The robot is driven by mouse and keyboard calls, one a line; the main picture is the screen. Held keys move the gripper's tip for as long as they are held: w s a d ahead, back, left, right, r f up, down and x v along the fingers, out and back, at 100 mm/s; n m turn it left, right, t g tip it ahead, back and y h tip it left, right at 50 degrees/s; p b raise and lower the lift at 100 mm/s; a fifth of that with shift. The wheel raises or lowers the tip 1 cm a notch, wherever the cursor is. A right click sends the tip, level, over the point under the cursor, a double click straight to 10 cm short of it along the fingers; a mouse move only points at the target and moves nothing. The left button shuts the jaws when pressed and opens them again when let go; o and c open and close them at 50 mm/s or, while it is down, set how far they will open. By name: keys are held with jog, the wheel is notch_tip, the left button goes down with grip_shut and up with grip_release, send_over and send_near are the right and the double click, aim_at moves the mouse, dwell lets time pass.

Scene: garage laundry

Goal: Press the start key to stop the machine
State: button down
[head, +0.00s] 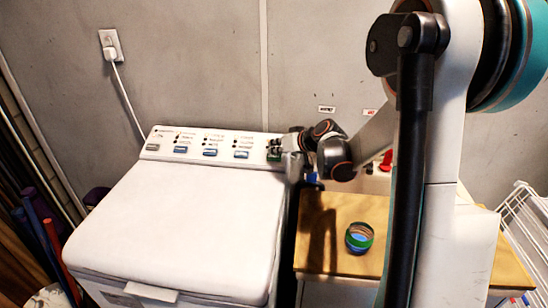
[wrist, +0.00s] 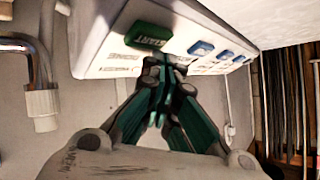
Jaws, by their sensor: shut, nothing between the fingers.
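The white washing machine (head: 185,230) stands at the left with its lid down. Its sloped control panel (head: 165,144) runs along the back edge. The green start key (head: 274,154) is at the panel's right end. It shows large in the wrist view (wrist: 148,35), lettered START. My gripper (head: 284,142) is shut and empty at the panel's right end. In the wrist view its fingertips (wrist: 168,62) are just below the green key; I cannot tell whether they touch it. No lamp or display shows clearly whether the machine runs.
Several blue keys (head: 210,152) line the panel to the left. A wooden-topped cabinet (head: 320,250) on the right carries a striped round container (head: 359,237). A pipe (wrist: 38,62) is close by in the wrist view. A white wire rack (head: 525,225) stands far right.

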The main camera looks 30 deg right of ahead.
aim_at(274, 167)
jog(key=shift+f, duration=0.15)
jog(key=shift+w+d+f+b, duration=0.1)
jog(key=shift+f+b, duration=0.15)
jog(key=shift+b, duration=0.1)
jog(key=shift+w+d+f+b, duration=0.1)
jog(key=shift+f+b, duration=0.35)
jog(key=shift+f, duration=0.1)
dwell(1.1)
jog(key=shift+r, duration=0.1)
jog(key=shift+r+p, duration=0.5)
jog(key=shift+r, duration=0.05)
jog(key=shift+a+r, duration=0.2)
jog(key=shift+r, duration=0.05)
jog(key=r+p, duration=0.1)
jog(key=s+r+p, duration=0.1)
jog(key=r, duration=0.1)
jog(key=s+a+r+p, duration=0.1)
jog(key=shift+r, duration=0.3)
